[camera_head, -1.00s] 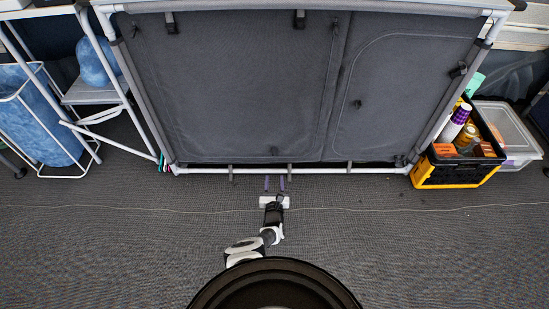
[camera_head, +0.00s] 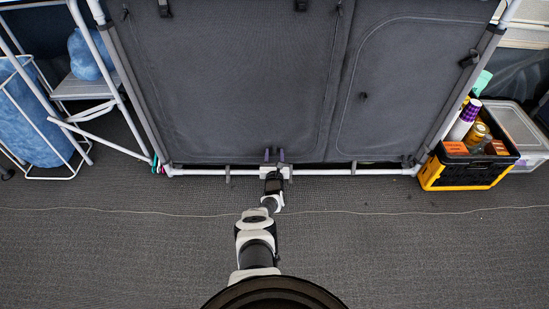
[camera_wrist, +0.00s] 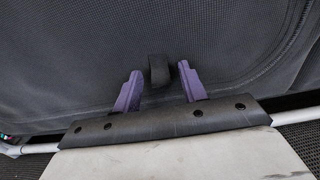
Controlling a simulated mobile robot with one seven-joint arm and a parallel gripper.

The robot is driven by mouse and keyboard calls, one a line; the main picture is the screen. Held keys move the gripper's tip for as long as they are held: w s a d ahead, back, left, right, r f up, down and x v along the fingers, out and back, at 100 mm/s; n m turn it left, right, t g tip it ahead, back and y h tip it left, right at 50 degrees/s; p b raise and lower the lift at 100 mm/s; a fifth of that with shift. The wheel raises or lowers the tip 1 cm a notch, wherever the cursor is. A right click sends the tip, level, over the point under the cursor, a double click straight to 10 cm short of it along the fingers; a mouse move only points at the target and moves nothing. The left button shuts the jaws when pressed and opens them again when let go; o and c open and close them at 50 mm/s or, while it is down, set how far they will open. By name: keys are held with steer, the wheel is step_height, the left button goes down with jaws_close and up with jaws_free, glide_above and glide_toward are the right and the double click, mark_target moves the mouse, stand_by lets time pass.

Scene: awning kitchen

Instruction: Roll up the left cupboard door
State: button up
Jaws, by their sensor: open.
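The left cupboard door (camera_head: 230,80) is a dark grey fabric panel and hangs down closed over the cupboard front. My gripper (camera_head: 274,156) is at its lower edge, low in front of the cupboard. In the wrist view my gripper (camera_wrist: 160,88) has its two purple fingers open. A black fabric tab (camera_wrist: 159,70) on the door lies between and slightly beyond the fingertips, with gaps on both sides. I cannot tell how far the fingertips are from the fabric.
The right door (camera_head: 410,90) is also closed. A white frame bar (camera_head: 205,172) runs along the cupboard's bottom. A black and yellow crate (camera_head: 465,172) stands at right, and a blue bin (camera_head: 32,115) at left. The floor in front is clear.

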jaws_close()
steer(key=shift+r, duration=0.1)
stand_by(0.3)
